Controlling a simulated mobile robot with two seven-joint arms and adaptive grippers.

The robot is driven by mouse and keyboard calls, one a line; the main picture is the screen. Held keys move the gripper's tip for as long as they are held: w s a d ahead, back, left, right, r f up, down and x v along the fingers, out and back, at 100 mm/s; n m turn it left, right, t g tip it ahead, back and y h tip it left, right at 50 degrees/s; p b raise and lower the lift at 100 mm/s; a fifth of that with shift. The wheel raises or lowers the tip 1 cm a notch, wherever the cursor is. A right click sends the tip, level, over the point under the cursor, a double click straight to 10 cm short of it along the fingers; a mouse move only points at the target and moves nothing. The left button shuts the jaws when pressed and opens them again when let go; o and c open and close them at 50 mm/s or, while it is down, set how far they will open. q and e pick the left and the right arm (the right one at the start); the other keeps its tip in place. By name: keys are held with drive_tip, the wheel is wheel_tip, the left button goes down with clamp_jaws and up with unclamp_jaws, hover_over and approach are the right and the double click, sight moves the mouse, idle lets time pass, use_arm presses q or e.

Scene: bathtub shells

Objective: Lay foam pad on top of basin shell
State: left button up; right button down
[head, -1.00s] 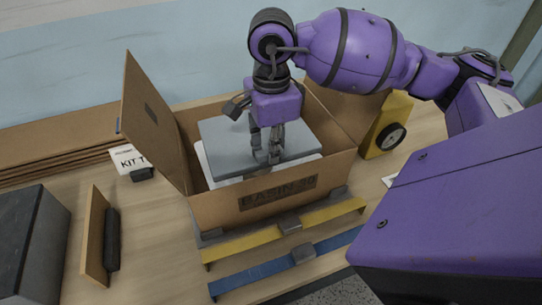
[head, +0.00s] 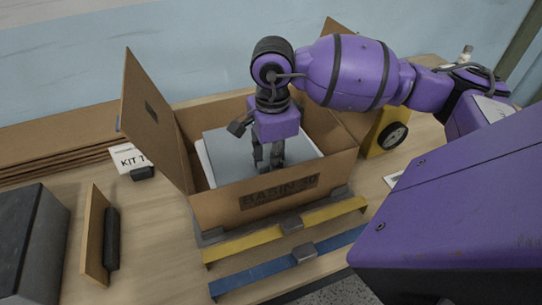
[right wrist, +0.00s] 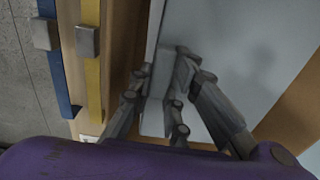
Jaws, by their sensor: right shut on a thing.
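The grey foam pad (head: 228,150) lies flat inside the open cardboard box, low between its walls. The white basin shell (head: 203,168) shows only as a thin rim at the pad's edges; the rest is hidden beneath it. Whether the pad rests fully on the shell I cannot tell. My right gripper (head: 268,165) points down into the box and is shut on the foam pad near its front edge. In the right wrist view its fingers (right wrist: 165,92) close around a grey part of the pad (right wrist: 240,50). My left gripper is not in view.
The cardboard box (head: 255,205) has raised flaps; its left flap (head: 150,115) stands tall. A yellow bar (head: 255,240) and a blue bar (head: 260,273) lie in front. A dark grey block (head: 30,240) is at left. A yellow wheeled thing (head: 385,135) stands right of the box.

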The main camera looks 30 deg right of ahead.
drive_tip(key=shift+f, duration=0.1)
drive_tip(key=c, duration=1.7)
unclamp_jaws()
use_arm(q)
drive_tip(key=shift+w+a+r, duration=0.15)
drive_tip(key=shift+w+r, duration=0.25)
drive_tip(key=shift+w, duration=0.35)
use_arm(e)
drive_tip(key=shift+o, duration=0.2)
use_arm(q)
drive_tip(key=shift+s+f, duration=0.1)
use_arm(e)
wheel_tip(320, 180, up, 13)
